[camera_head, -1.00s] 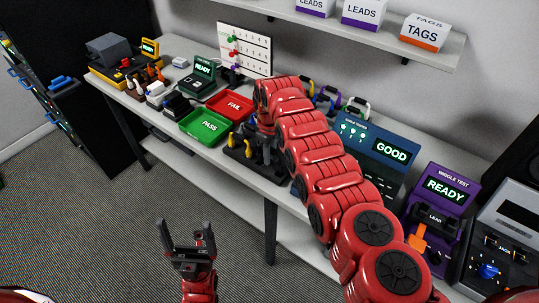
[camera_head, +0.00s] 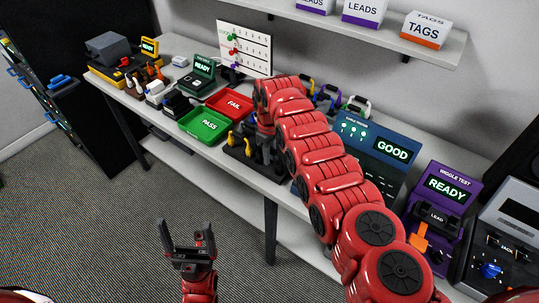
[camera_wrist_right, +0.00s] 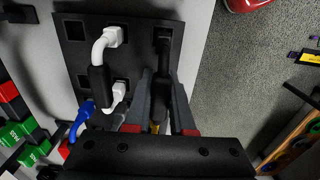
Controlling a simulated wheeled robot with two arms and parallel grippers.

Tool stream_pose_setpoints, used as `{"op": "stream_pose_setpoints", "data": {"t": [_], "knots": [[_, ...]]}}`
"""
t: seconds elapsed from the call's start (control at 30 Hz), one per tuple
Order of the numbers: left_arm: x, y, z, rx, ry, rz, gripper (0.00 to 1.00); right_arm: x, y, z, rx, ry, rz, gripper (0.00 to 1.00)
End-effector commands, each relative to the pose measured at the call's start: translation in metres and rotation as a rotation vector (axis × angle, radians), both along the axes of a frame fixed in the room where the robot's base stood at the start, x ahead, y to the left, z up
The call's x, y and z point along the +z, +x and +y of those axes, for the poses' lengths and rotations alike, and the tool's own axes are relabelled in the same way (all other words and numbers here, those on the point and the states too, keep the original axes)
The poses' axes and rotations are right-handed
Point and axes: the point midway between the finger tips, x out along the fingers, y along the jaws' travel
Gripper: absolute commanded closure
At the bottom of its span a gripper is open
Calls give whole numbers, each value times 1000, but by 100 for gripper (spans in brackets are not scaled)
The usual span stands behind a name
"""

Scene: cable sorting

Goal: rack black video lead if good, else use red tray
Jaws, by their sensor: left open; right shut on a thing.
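The black video lead (camera_wrist_right: 163,55) shows in the right wrist view at the upper right opening of the black rack (camera_wrist_right: 70,58). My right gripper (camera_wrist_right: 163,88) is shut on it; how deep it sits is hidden. In the head view my right arm covers most of the rack (camera_head: 232,152), and the right gripper's fingertips are hidden there. The cable tester (camera_head: 362,150) reads GOOD. The red tray (camera_head: 228,106), marked FAIL, lies behind the green one. My left gripper (camera_head: 186,230) is open and empty above the floor, in front of the bench.
A green PASS tray (camera_head: 203,126) sits left of the rack. A white lead (camera_wrist_right: 100,45) and a blue lead (camera_wrist_right: 80,120) occupy the rack beside my right gripper. The purple wiggle tester (camera_head: 443,200) reads READY at right. Open floor lies before the bench.

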Motion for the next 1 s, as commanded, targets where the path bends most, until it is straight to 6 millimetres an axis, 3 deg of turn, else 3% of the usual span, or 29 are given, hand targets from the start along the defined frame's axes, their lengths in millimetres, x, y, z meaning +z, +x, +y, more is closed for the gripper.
{"op": "stream_pose_setpoints", "data": {"t": [1.0], "knots": [[-10,0,0,0,0,0,8,-7,0,0,0,0,0,100]]}}
